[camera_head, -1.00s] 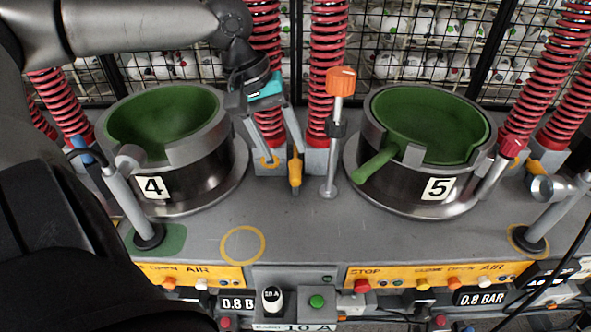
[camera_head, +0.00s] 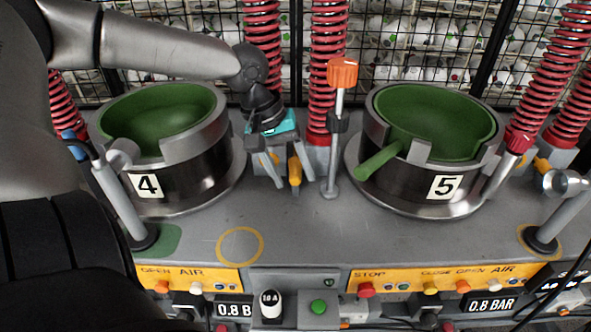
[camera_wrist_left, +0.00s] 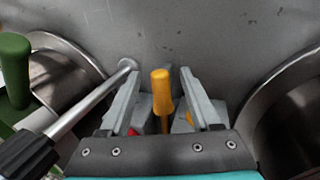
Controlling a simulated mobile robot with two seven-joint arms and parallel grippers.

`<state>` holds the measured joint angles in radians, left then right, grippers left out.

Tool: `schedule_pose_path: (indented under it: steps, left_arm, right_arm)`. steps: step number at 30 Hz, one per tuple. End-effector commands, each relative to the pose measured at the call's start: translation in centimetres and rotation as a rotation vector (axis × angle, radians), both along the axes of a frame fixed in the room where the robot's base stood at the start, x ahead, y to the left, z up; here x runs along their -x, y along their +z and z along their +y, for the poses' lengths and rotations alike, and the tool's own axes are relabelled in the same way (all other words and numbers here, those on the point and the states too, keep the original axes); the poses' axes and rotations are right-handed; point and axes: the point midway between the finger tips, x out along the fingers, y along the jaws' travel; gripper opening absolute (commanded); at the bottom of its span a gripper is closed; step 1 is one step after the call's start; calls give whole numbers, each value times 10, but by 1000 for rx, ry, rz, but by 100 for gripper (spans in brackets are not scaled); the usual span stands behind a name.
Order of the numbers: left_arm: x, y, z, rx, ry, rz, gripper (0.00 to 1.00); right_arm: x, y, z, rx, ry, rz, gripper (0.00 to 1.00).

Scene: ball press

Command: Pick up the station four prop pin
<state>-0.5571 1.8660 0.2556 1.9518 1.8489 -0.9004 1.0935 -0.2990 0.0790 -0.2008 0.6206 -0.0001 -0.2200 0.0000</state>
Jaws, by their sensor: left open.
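The prop pin with a yellow handle (camera_head: 294,171) stands by a grey block between station four and station five. My left gripper (camera_head: 291,182) is open and points down over it, one finger on each side. In the left wrist view the yellow pin (camera_wrist_left: 161,88) shows between the two grey fingers of my left gripper (camera_wrist_left: 158,74), with a gap on both sides. The lower part of the pin is partly hidden by the gripper body there. The station 4 pot (camera_head: 190,165), green inside, stands left of the gripper. My right gripper is not in view.
A metal post with an orange knob (camera_head: 342,72) stands close to the right of my left gripper. The station 5 pot (camera_head: 415,184) has a green handle (camera_head: 377,160) jutting toward the post. Red springs (camera_head: 328,60) rise behind. The front tabletop is clear.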

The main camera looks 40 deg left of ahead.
Motion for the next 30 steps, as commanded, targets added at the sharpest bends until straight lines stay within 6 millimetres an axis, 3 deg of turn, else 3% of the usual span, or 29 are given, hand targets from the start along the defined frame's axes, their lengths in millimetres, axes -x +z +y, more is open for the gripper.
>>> schedule_pose_path:
  steps: [8,25,30]
  left_arm:
    - [-1,-2,-1,1,1,0,64]
    - [0,-2,-1,0,1,0,2]
    - [0,-2,-1,0,1,0,0]
  right_arm:
    - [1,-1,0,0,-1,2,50]
    - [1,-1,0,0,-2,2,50]
    - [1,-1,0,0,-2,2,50]
